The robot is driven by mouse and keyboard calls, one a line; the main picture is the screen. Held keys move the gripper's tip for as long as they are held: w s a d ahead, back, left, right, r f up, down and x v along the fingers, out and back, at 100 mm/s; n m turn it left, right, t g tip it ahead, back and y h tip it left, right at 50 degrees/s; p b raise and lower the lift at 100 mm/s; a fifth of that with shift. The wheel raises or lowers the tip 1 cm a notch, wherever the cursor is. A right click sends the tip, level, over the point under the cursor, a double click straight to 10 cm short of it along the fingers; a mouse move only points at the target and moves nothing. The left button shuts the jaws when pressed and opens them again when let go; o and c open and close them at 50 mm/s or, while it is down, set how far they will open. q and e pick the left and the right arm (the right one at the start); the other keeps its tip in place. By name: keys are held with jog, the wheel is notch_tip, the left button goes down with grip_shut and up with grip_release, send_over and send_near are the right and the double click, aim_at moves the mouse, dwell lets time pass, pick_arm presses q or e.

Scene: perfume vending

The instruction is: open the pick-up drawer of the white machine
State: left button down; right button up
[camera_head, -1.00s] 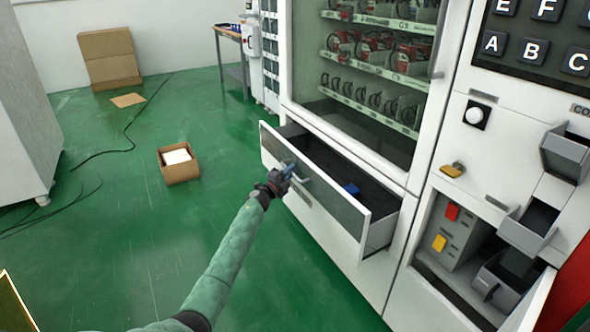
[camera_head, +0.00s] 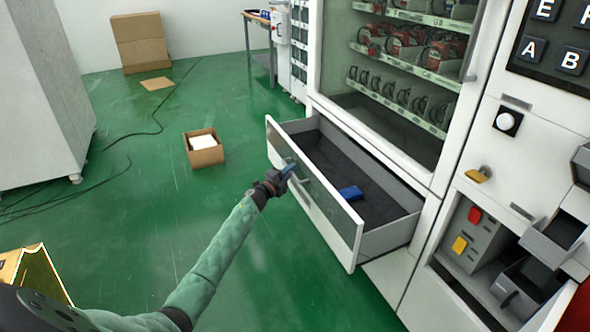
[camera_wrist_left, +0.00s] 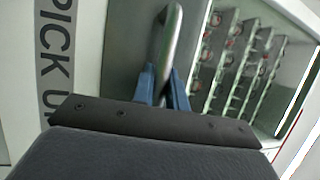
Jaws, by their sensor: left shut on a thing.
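The white machine (camera_head: 484,125) stands at the right in the head view. Its pick-up drawer (camera_head: 335,220) is pulled well out, with a glassy grey front and a dark inside. A blue thing (camera_head: 350,193) lies on the drawer's floor. My left gripper (camera_head: 290,170) is at the bar handle on the drawer's front. In the left wrist view, the blue fingertips (camera_wrist_left: 163,88) are shut around the metal handle (camera_wrist_left: 172,40), and the drawer front (camera_wrist_left: 125,50) lies behind it. Part of the word PICK UP shows beside it. My right gripper is not in view.
An open cardboard box (camera_head: 204,149) stands on the green floor left of the drawer. Another carton (camera_head: 140,42) and a flat cardboard piece (camera_head: 157,83) are farther back. Dark cables (camera_head: 130,142) run over the floor. The floor before the drawer is clear.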

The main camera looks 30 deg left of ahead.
pick_arm(q)
jog(key=shift+f, duration=0.1)
jog(key=c, duration=1.4)
grip_release()
jog(key=shift+s, duration=0.1)
jog(key=v, duration=0.7)
jog(key=shift+s, duration=0.35)
jog(key=shift+a, duration=0.1)
jog(key=shift+a, duration=0.1)
